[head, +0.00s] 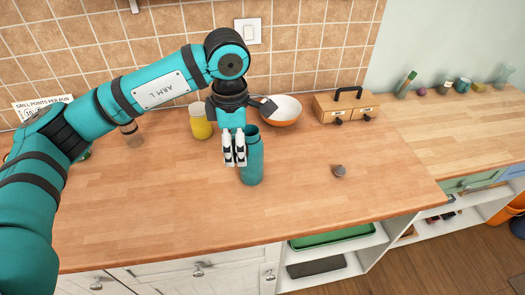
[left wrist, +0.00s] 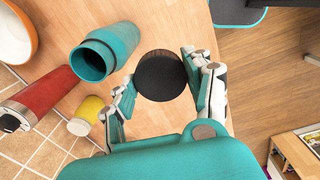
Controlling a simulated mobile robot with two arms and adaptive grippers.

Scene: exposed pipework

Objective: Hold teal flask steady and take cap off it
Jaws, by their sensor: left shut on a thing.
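The teal flask (head: 252,162) stands upright on the wooden counter. Its open, uncapped mouth shows in the left wrist view (left wrist: 88,63). My left gripper (head: 234,160) points down just left of and in front of the flask in the head view. In the left wrist view its fingers (left wrist: 162,88) are on both sides of a dark round cap (left wrist: 160,75), shut on it. The cap is apart from the flask; in the head view the fingers hide it. My right gripper is in neither view, and nothing is seen holding the flask.
A yellow jar (head: 200,122), a white-and-orange bowl (head: 281,110) and a wooden drawer box (head: 346,106) stand along the tiled wall. A red cylinder (left wrist: 42,95) shows in the wrist view. A small grey knob-like object (head: 339,171) lies right of the flask. The front counter is mostly clear.

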